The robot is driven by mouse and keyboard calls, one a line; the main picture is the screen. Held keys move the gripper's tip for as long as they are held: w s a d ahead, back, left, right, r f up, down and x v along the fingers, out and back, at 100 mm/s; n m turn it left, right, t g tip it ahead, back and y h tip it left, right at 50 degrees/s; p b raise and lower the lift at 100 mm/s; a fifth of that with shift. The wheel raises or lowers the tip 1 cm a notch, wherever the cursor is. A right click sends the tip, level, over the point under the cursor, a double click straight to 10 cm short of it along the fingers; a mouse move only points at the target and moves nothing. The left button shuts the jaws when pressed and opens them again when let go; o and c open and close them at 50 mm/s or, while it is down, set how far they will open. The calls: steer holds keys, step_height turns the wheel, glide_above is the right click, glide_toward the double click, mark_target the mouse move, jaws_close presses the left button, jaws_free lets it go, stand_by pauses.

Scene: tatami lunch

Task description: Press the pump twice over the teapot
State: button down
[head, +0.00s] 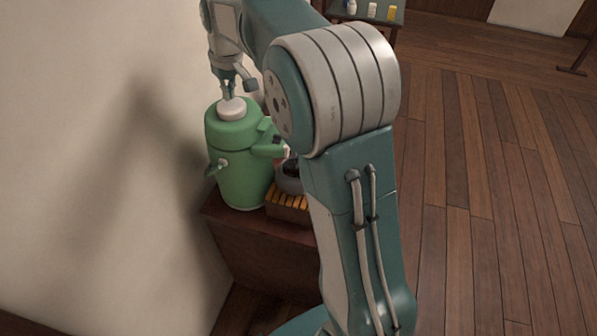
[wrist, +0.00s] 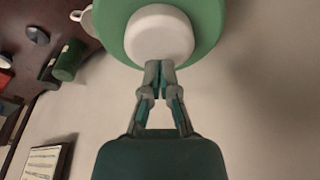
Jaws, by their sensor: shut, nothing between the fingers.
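A green pump pot (head: 238,165) stands upright on a dark wooden cabinet, with its spout pointing right. Its white round pump button (head: 231,109) is on top; it also shows in the wrist view (wrist: 160,35). My gripper (head: 229,96) is shut and empty, pointing down at the button. In the wrist view my gripper's fingertips (wrist: 160,66) meet the button's edge in the picture; I cannot tell whether they touch it. A dark rounded pot, likely the teapot (head: 288,178), sits below the spout, mostly hidden behind my arm.
The wooden cabinet (head: 255,245) stands against a pale wall (head: 90,130). A box with orange items (head: 287,204) lies beside the pump pot. A small table with several containers (head: 372,12) is at the back. The plank floor (head: 490,180) at right is clear.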

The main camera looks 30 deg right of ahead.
mark_target(231, 104)
steer(key=shift+f, duration=1.75)
steer(key=shift+r, duration=2.2)
steer(key=shift+r, duration=3)
